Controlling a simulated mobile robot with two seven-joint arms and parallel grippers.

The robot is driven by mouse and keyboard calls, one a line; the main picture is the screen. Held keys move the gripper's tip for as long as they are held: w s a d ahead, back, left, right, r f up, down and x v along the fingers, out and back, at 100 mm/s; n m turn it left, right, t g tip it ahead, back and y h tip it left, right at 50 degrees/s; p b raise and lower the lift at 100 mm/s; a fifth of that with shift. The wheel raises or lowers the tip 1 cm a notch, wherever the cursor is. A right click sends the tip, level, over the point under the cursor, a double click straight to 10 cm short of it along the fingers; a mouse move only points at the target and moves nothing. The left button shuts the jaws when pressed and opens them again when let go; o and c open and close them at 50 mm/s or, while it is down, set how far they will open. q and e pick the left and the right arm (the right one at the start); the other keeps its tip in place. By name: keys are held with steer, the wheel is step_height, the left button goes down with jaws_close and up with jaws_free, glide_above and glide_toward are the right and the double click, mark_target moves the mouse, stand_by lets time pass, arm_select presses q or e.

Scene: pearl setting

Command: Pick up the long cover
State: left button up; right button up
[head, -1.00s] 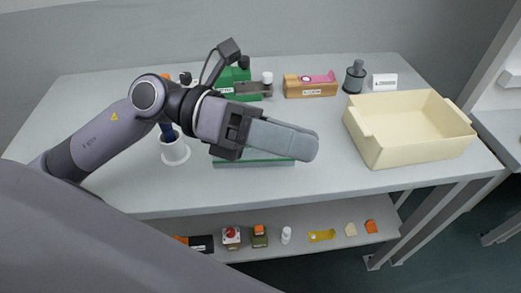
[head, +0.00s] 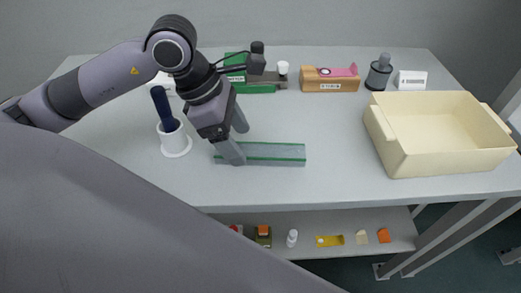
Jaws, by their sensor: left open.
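The long cover (head: 272,153) is a flat grey strip with green long edges, lying on the grey table near its front edge. My left gripper (head: 240,146) is open, its two grey fingers pointing down at the cover's left end. One finger is at the front side and the other toward the back side. I cannot tell whether the fingers touch the cover. The gripper hides part of the cover's left end. My right gripper is not in view.
A white holder (head: 175,143) with a dark blue handle stands left of the cover. A cream bin (head: 440,150) stands at the right. A wooden block (head: 330,84), a grey cylinder (head: 379,75) and a white sign (head: 411,80) stand at the back. The table between cover and bin is clear.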

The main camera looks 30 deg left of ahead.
mark_target(260, 154)
arm_select(q)
steer(key=shift+x, duration=1.3)
steer(key=c, duration=1.1)
